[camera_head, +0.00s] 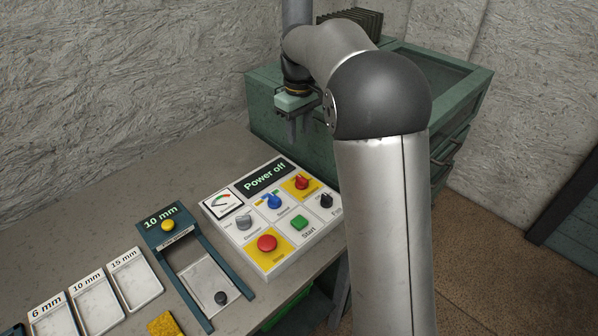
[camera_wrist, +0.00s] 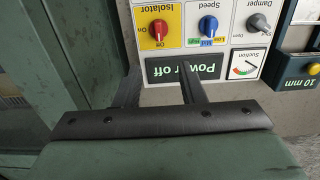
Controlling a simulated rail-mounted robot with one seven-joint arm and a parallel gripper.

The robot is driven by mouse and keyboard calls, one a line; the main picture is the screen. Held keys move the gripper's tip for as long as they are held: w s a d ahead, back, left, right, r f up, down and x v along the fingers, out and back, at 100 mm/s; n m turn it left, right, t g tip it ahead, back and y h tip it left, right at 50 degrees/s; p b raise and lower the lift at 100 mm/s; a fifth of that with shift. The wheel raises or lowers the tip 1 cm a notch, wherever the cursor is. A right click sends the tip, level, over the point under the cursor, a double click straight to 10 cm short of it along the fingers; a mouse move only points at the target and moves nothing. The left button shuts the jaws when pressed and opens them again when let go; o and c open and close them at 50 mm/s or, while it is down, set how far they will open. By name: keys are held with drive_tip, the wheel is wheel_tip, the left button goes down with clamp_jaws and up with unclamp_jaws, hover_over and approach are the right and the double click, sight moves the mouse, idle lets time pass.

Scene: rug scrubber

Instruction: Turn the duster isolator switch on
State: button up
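The duster isolator switch (camera_head: 302,182) is a red rotary knob on a yellow square at the top right of the white control panel (camera_head: 222,208). It also shows upside down in the wrist view (camera_wrist: 158,29), labelled "Isolator". The panel display (camera_head: 265,177) reads "Power off". My gripper (camera_head: 298,130) is above and behind the panel's far edge, apart from the knob. In the wrist view its two dark fingers (camera_wrist: 160,80) stand apart with nothing between them.
The panel also has a blue speed knob (camera_head: 271,201), a grey damper knob (camera_head: 244,222), a green start button (camera_head: 299,222) and a red stop button (camera_head: 267,243). A green cabinet (camera_head: 262,110) stands behind my gripper. A "10 mm" holder (camera_head: 165,240) and white trays lie left.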

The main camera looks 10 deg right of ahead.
sight(300, 177)
wheel_tip(300, 177, down, 15)
drive_tip(key=shift+d+r+p, duration=0.1)
drive_tip(key=shift+p, duration=0.65)
clamp_jaws()
